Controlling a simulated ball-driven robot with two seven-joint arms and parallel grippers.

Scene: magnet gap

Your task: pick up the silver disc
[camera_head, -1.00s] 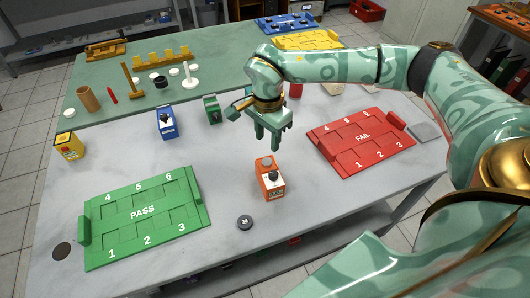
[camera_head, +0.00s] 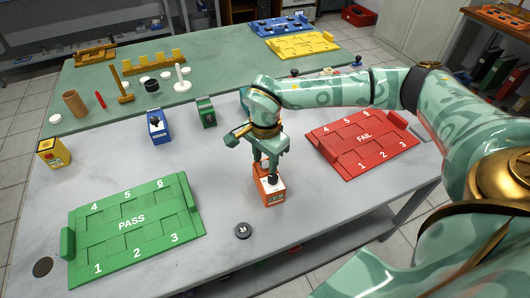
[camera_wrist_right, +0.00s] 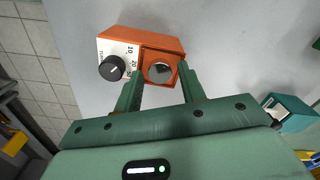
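A silver disc (camera_wrist_right: 160,73) sits in the square recess of an orange box (camera_wrist_right: 115,42) in the right wrist view. In the head view the orange box (camera_head: 270,197) stands near the front middle of the grey table, and my gripper hides the disc. My right gripper (camera_wrist_right: 160,88) is open, pointing at the box, with one finger on either side of the recess. It also shows in the head view (camera_head: 265,168), low over the box. I cannot tell whether the fingers touch the box or disc. My left gripper is not in view.
A dark round puck (camera_head: 243,231) lies just in front of the orange box. A green PASS tray (camera_head: 133,250) is at the left, a red FAIL tray (camera_head: 350,130) at the right. Blue (camera_head: 158,125), green (camera_head: 206,112) and yellow (camera_head: 53,152) boxes stand farther back.

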